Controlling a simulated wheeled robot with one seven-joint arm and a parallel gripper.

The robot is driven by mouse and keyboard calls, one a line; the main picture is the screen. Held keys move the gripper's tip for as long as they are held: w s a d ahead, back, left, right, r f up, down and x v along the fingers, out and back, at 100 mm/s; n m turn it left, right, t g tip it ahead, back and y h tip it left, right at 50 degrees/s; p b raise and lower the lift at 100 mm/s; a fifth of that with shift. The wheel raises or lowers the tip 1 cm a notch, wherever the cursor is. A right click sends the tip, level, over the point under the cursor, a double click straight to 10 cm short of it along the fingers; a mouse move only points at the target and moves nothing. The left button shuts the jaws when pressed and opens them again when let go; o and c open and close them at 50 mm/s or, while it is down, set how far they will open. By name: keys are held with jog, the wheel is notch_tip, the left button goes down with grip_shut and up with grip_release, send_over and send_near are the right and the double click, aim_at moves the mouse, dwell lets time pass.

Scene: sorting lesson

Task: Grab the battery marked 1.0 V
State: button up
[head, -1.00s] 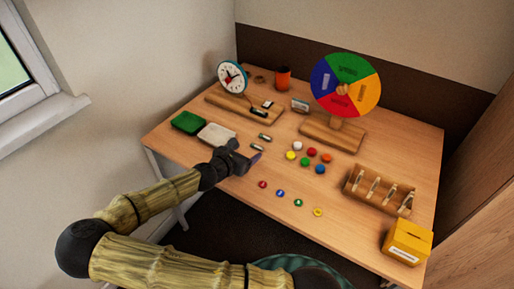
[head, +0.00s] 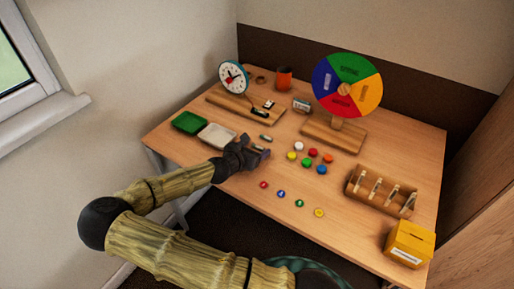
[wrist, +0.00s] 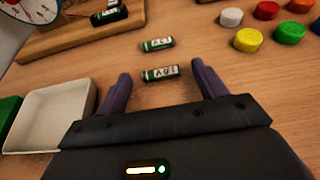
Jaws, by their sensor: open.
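Two small green and white batteries lie on the table in the wrist view. The nearer battery (wrist: 161,73) has a label that seems to read 1.0 V. It lies crosswise between the fingertips of my gripper (wrist: 161,70), with a gap on each side. The farther battery (wrist: 157,44) lies just beyond the fingertips, its label hard to read; it also shows in the head view (head: 265,137). My gripper in the head view (head: 258,151) is open and empty, low over the table, and largely hides the nearer battery there.
A white tray (wrist: 50,122) and a green tray (head: 190,122) stand left of my gripper. Behind is a wooden board with a clock (head: 233,77) and a battery holder (wrist: 107,15). Coloured caps (wrist: 249,40) lie to the right. A colour wheel (head: 346,90) stands at the back.

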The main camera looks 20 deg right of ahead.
jog(key=shift+d, duration=0.1)
jog(key=c, duration=1)
jog(key=shift+r, duration=0.1)
jog(key=shift+c, duration=0.2)
notch_tip(320, 180, up, 10)
jog(key=p, duration=0.2)
